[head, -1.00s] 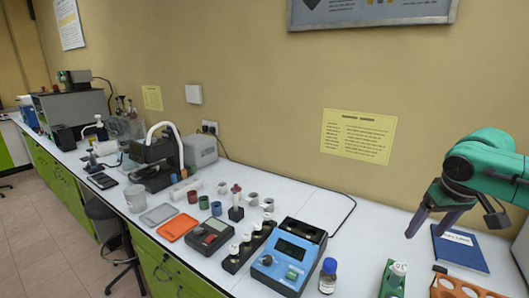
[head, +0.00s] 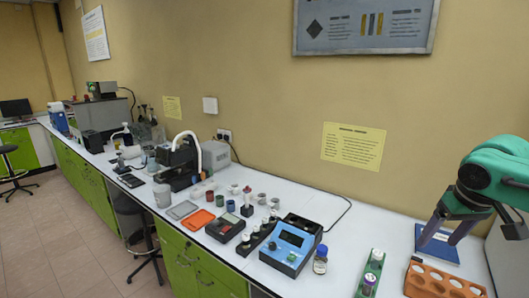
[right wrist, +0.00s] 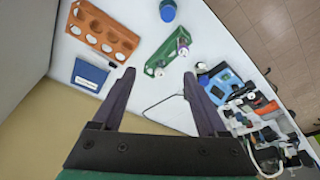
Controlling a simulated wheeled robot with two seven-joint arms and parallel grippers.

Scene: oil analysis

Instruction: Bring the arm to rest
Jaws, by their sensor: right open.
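My right gripper (head: 445,228) is at the right of the head view, above the bench and over the dark blue book (head: 437,244). Its two dark fingers are spread apart, and nothing is between them. In the right wrist view, the open fingers of the right gripper (right wrist: 157,90) point toward the bench, with the blue book (right wrist: 90,74) beyond the left finger. The green and black arm belongs to me. My left gripper is not in the frames.
The orange rack (head: 440,284) and the green rack (head: 371,272) with bottles stand at the bench's front right. A blue instrument (head: 291,247) and a small bottle (head: 320,260) stand left of them. Cups, trays and machines line the bench farther left. A wall rises behind.

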